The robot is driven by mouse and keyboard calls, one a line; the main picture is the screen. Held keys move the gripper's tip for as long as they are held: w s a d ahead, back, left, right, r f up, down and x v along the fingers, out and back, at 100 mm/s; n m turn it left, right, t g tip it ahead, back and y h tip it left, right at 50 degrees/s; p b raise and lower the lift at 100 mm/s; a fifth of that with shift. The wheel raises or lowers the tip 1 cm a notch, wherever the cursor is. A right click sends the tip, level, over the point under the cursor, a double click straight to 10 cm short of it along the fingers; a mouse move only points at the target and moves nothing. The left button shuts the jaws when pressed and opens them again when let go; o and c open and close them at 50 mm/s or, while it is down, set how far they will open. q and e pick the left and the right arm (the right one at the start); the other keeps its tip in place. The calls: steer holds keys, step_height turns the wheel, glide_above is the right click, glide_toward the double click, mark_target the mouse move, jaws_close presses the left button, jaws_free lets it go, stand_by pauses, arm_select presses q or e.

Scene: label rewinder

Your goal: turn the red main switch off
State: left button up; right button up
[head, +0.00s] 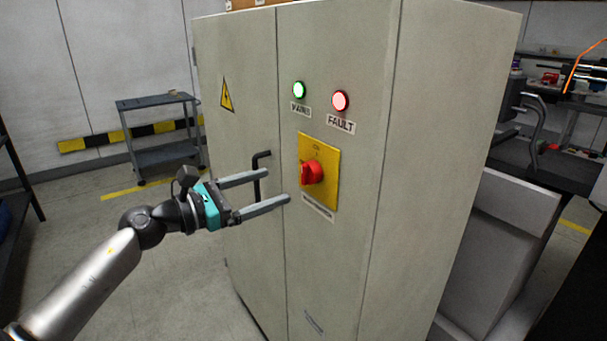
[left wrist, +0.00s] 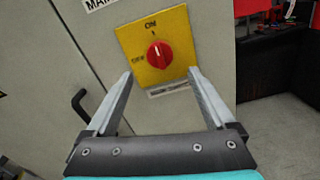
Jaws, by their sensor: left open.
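The red main switch (head: 312,172) is a rotary knob on a yellow plate (head: 331,190) on the front of a grey cabinet (head: 340,50). In the left wrist view the red knob (left wrist: 159,54) has a white mark pointing up toward ON; OFF is lettered at its left. My left gripper (head: 279,187) is open and empty, left of the knob in the head view and apart from it. In the left wrist view its fingertips (left wrist: 160,73) frame the lower part of the yellow plate. My right gripper is not in view.
A black door handle (head: 260,175) is close to my left fingers. A lit green MAINS lamp (head: 299,90) and a lit red FAULT lamp (head: 340,101) are above the switch. A grey cart (head: 158,130) stands behind at the left.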

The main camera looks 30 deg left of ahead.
mark_target(302, 176)
arm_select(q)
steer(key=shift+p+x, duration=0.5)
steer(key=shift+x, duration=3.9)
steer(key=shift+c, duration=0.2)
steer(key=c, duration=1.3)
